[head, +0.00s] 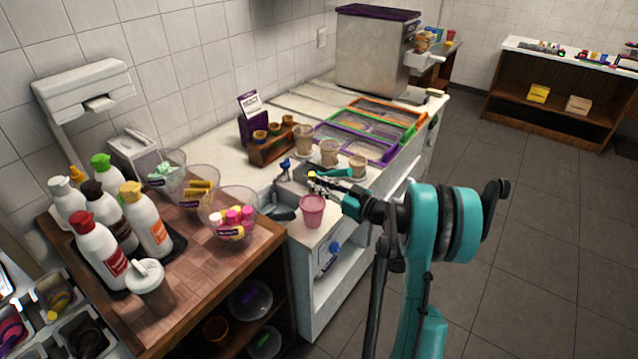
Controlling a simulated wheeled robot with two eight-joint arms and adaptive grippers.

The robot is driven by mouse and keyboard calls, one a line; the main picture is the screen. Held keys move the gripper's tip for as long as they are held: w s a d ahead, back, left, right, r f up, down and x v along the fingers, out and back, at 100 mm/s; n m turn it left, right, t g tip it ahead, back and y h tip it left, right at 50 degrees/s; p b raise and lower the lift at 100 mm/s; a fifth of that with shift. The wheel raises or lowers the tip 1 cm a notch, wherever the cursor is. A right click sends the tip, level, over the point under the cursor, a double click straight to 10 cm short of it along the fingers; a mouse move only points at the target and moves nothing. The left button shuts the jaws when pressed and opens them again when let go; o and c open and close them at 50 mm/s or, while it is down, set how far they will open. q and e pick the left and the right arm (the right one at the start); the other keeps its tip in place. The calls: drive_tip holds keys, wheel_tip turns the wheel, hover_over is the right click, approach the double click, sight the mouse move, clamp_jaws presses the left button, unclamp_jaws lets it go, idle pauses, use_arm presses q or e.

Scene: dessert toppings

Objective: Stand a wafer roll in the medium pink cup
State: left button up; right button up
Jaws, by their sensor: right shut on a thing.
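The pink cup (313,212) stands upright on the white counter corner, right of the wooden top. My right gripper (318,183) is just above and behind the cup's rim in the picture. It is shut on a small yellowish piece (311,174), which looks like a wafer roll; the fingers hide most of it and its tilt is unclear. I cannot see any of it inside the cup. More wafer rolls (200,189) lie in a clear bowl on the wooden top. My left gripper is not in view.
Several sauce bottles (98,250) and a bowl of pink and white items (232,222) stand at left. Tan cups (329,152) and a teal-handled tool (340,172) are close behind my gripper. Topping trays (372,130) lie farther back. The floor at right is clear.

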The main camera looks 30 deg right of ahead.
wheel_tip(320, 180, down, 6)
drive_tip(key=b, duration=0.4)
drive_tip(key=shift+b, duration=0.35)
drive_tip(key=o, duration=0.8)
drive_tip(key=shift+o, duration=0.2)
drive_tip(key=shift+r, duration=0.1)
wheel_tip(320, 180, up, 6)
drive_tip(key=p, duration=0.3)
drive_tip(key=shift+p, duration=0.4)
